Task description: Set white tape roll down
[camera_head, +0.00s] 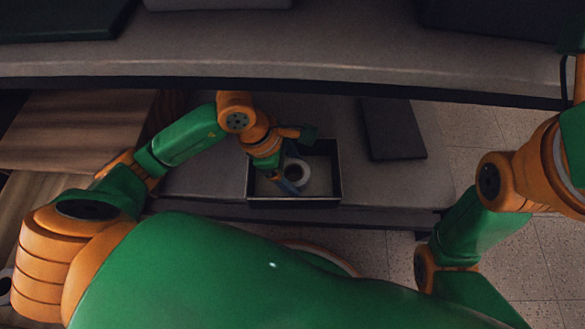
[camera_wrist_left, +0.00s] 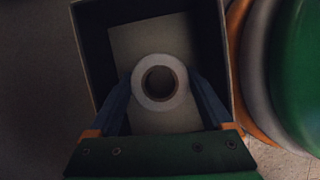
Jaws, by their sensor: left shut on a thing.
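The white tape roll (camera_head: 297,172) is inside a dark open-topped box (camera_head: 337,187) in the head view. In the left wrist view the roll (camera_wrist_left: 160,63) shows as a white ring with a dark hole, over the pale floor of the box (camera_wrist_left: 90,45). My left gripper (camera_head: 287,183) reaches down into the box, and its two blue fingers (camera_wrist_left: 160,92) are shut on the roll from both sides. I cannot tell whether the roll touches the box floor. My right arm shows at the right of the head view, but its gripper is out of sight.
The box stands on a grey lower shelf (camera_head: 205,187), near its front edge. A dark flat panel or folder (camera_head: 392,128) lies to the right of the box. A grey upper shelf (camera_head: 330,55) overhangs behind. A wooden surface (camera_head: 75,125) is at the left.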

